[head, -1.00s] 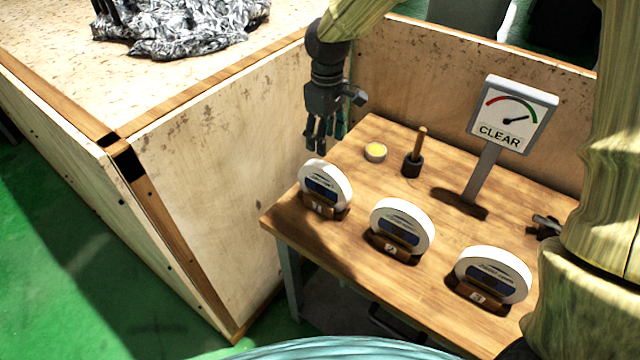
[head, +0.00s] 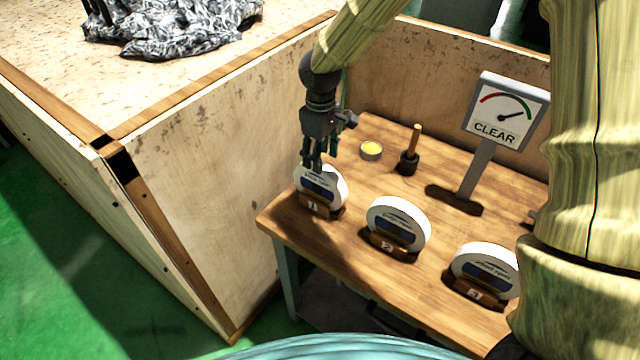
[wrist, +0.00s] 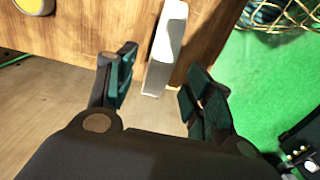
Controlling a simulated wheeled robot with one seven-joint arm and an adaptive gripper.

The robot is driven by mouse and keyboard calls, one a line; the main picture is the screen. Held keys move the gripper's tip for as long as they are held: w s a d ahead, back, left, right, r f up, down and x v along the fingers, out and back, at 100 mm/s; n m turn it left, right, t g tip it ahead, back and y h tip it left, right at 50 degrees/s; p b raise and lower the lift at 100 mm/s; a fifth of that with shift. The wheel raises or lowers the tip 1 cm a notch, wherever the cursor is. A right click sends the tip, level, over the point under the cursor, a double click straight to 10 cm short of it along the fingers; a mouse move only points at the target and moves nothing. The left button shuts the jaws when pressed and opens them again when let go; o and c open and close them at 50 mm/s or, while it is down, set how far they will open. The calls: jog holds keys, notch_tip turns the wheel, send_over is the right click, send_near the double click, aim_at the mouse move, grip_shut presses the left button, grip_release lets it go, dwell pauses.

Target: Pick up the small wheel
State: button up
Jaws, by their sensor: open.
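Three white wheels stand upright in numbered wooden holders on the wooden table (head: 290,230): wheel 1 (head: 330,186) at the left, wheel 2 (head: 398,222) in the middle, wheel 3 (head: 485,268) at the right. They look close in size; I cannot tell surely which is the small one. My gripper (head: 311,166) points down at the top of wheel 1, its fingers overlapping the wheel's upper edge in the head view. In the wrist view my gripper (wrist: 162,78) is open, with the white rim of a wheel (wrist: 165,45) edge-on between the fingers, no grip visible.
Behind the wheels are a small yellow-topped tin (head: 371,150), a wooden-handled tool in a dark base (head: 408,163) and a gauge sign reading CLEAR (head: 503,112). A plywood wall (head: 220,190) stands close at the table's left. The table between wheels and sign is clear.

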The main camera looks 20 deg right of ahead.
jog(key=shift+f+p, duration=0.9)
jog(key=shift+f, duration=1.4)
grip_shut()
jog(key=shift+r, duration=0.1)
